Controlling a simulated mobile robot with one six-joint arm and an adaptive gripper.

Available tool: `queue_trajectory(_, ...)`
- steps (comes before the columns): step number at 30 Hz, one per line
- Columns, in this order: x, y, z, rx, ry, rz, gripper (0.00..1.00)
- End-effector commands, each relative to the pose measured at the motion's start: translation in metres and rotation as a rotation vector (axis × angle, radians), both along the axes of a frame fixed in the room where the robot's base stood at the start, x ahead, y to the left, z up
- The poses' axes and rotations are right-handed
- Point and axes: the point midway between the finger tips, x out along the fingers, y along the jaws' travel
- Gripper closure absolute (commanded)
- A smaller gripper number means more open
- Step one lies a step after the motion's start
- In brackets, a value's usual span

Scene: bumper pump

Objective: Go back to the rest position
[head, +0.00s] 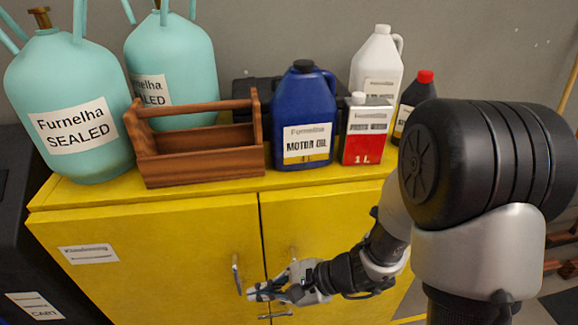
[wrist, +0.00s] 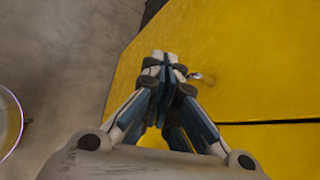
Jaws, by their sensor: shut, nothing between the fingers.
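My gripper (head: 262,289) is in front of the yellow cabinet's (head: 165,245) doors in the head view, low and near the door handles. Its fingers are together with nothing between them. The wrist view also shows my gripper (wrist: 165,62) with its fingertips closed, and the yellow cabinet front (wrist: 250,60) beyond them. A metal door handle (head: 236,274) is just left of the fingertips in the head view. I cannot tell whether the gripper touches it. Both cabinet doors look shut.
On the cabinet top stand two teal tanks (head: 70,105), a wooden tool carrier (head: 205,165), a blue motor oil jug (head: 303,120), a red and white can (head: 366,132), a white jug (head: 377,62) and a black bottle (head: 408,100). A black cart (head: 30,250) is at the left.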

Motion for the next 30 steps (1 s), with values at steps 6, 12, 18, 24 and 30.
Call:
queue_trajectory(6, -0.048, -0.018, 0.070, -0.159, -0.255, 0.339, 1.00)
queue_trajectory(12, -0.088, -0.061, 0.106, -0.405, -0.466, 0.600, 1.00)
queue_trajectory(18, -0.112, -0.121, 0.134, -0.731, -0.649, 0.789, 1.00)
queue_trajectory(24, -0.122, -0.175, 0.161, -1.022, -0.759, 0.879, 1.00)
queue_trajectory(30, -0.126, -0.196, 0.174, -1.144, -0.789, 0.903, 1.00)
